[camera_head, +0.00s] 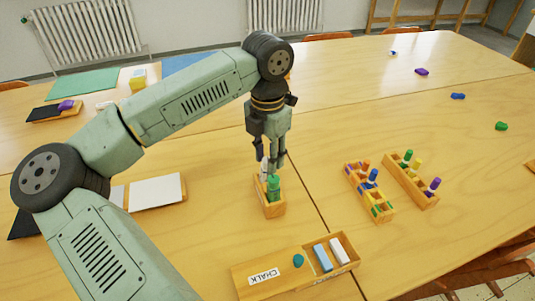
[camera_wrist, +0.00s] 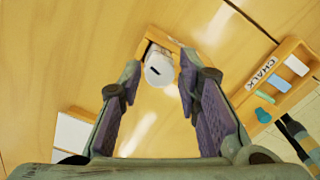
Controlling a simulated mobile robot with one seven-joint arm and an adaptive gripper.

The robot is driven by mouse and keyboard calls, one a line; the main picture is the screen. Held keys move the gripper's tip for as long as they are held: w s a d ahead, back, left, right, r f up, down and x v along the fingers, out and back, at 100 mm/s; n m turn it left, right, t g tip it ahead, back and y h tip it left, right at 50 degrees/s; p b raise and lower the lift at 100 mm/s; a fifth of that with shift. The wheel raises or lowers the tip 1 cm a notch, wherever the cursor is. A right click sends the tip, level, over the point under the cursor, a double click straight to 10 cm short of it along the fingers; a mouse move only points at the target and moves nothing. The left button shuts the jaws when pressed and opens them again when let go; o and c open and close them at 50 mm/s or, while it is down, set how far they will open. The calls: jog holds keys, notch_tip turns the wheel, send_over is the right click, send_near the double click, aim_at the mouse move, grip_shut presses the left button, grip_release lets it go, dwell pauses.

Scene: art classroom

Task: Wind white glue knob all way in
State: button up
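A small wooden holder (camera_head: 270,208) stands on the table below my gripper (camera_head: 273,160). A slim white piece (camera_head: 264,167) and a green piece (camera_head: 273,187) rise from the holder, partly covered by the fingers. In the wrist view, the round white top of the glue (camera_wrist: 159,70) has a short dark mark and sits in front of the holder (camera_wrist: 172,40). My gripper (camera_wrist: 160,67) is open, with one finger on each side of the white top. A gap shows beside each finger. The knob's own position is not clear.
A chalk box (camera_head: 265,277) with a sliding lid stands at the front. Two wooden racks (camera_head: 370,195) (camera_head: 415,188) with coloured sticks stand to the right. A white pad (camera_head: 155,192) lies to the left. Clear table surrounds the holder.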

grip_shut()
dwell(0.3)
jog(key=n+b, duration=0.1)
jog(key=b, duration=0.1)
jog(key=shift+f+b, duration=0.3)
jog(key=shift+b, duration=0.1)
jog(key=shift+n+b, duration=0.9)
jog(key=shift+b, duration=0.1)
jog(key=shift+r+n, duration=0.3)
jog(key=shift+n, duration=0.1)
grip_release()
